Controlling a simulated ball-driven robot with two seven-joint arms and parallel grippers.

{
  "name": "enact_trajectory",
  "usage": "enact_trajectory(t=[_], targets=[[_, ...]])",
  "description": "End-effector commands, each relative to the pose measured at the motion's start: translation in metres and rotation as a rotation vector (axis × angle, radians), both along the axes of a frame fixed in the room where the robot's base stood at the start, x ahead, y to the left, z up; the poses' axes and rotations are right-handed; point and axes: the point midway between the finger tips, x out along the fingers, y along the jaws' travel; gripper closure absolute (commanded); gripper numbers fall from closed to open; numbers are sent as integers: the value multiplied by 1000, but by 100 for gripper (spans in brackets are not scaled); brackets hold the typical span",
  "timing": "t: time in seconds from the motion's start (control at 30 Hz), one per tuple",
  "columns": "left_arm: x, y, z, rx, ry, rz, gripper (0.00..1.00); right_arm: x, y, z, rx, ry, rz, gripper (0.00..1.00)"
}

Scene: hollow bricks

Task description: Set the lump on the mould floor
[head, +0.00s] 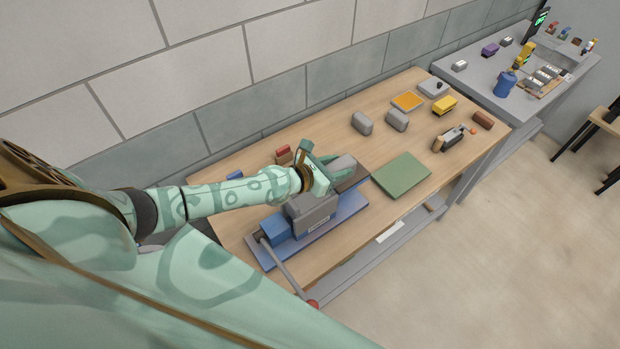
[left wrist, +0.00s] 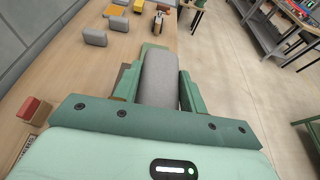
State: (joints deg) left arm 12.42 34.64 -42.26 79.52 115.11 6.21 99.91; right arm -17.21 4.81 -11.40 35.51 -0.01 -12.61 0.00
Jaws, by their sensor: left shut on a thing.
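My left gripper (head: 330,170) is shut on a grey rounded lump (head: 343,164). The lump also shows in the left wrist view (left wrist: 160,82), between the two green fingers. A blue machine (head: 345,213) with a grey block-like mould (head: 312,212) stands on the wooden table, just below and left of the gripper in the head view. The lump is beyond the mould's right end, near a dark brown plate (head: 357,180). The mould's inside and floor are hidden, and I cannot tell the gap under the lump. My right gripper is not in view.
Two more grey lumps (head: 362,122) (head: 397,119) stand farther back. A green board (head: 401,175) lies right of the machine. A red-knobbed lever (head: 312,303) sticks out at the front. A red block (head: 283,154) lies behind my arm. A yellow block (head: 445,105) is farther right.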

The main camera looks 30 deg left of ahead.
Motion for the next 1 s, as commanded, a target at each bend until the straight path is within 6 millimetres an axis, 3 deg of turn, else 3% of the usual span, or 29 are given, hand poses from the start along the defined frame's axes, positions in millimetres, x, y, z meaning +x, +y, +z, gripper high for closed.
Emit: enact_trajectory(t=[0.1,0.27,0.47,0.7,1.0], targets=[[-16,26,-31,-3,0,3,100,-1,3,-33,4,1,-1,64],[-27,46,-55,-3,-2,4,100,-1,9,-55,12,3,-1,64],[-33,57,-65,-3,-2,2,100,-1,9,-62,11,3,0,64],[-35,59,-96,-4,-3,3,100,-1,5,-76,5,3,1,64],[-34,60,-97,-2,-5,1,100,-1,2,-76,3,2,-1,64]])
